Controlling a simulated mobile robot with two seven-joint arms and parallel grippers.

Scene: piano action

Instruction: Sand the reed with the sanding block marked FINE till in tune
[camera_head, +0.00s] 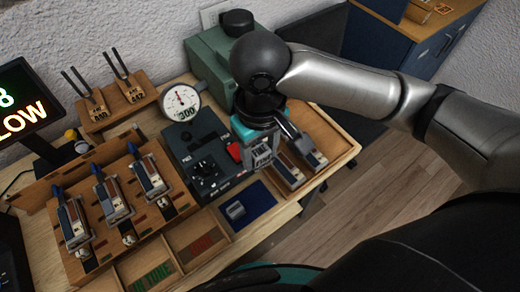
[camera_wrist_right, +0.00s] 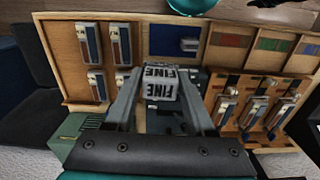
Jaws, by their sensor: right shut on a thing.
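My right gripper (camera_head: 262,138) is shut on the sanding block (camera_head: 257,158), a pale block with FINE on its faces. In the right wrist view the block (camera_wrist_right: 160,84) sits between the two fingers, above the bench and clear of the reeds. Three reed units (camera_head: 112,197) with blue-tipped parts stand in a wooden rack at the left; they also show in the right wrist view (camera_wrist_right: 253,108). Several similar units (camera_head: 310,150) lie in a wooden tray at the right, partly hidden by my gripper. My left gripper is out of view.
A screen (camera_head: 28,115) reads LOW. A dial gauge (camera_head: 181,102) marked 300 stands behind a dark box (camera_head: 205,162) with a knob and red switch. A blue mat (camera_head: 255,200) carries a small grey piece. A compartment (camera_head: 152,277) is marked IN TUNE. Two fork stands (camera_head: 122,98) are behind.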

